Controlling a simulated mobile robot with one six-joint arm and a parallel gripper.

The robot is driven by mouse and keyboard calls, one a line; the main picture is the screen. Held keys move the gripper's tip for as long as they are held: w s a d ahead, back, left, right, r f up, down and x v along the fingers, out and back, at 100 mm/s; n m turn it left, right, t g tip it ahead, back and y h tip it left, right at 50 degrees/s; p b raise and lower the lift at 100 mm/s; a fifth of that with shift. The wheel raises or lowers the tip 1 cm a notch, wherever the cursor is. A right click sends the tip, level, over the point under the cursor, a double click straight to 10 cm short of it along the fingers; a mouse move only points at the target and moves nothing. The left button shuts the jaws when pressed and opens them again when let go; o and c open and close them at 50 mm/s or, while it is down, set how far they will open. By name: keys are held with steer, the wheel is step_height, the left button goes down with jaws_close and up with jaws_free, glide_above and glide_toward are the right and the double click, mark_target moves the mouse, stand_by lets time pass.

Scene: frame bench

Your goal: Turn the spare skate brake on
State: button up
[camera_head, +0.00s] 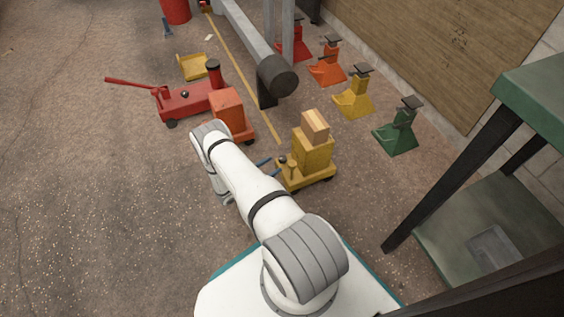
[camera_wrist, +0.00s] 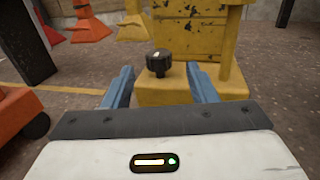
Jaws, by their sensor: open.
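A worn yellow skate (camera_head: 313,156) with a wooden block (camera_head: 314,125) on top stands on the floor ahead of my arm. A black round knob (camera_wrist: 158,62) with a pale mark on its top sits on the skate's low yellow deck (camera_wrist: 160,92); I take it as the brake. My gripper (camera_wrist: 160,70) is open, its blue fingers left and right of the knob with a gap on each side. In the head view the finger ends (camera_head: 271,165) show just left of the knob (camera_head: 283,160). Whether the fingers are level with the knob cannot be told.
An orange skate (camera_head: 229,106) stands left of the yellow one, and a red floor jack (camera_head: 187,101) is beyond it. Several jack stands (camera_head: 354,100) line the wall. A grey beam (camera_head: 245,40) ends behind the skates. A green bench (camera_head: 480,230) stands right. The left floor is clear.

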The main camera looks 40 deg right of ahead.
mark_target(280, 161)
steer(key=shift+d+b, duration=0.55)
steer(key=shift+d, duration=1.8)
steer(key=shift+c, duration=0.2)
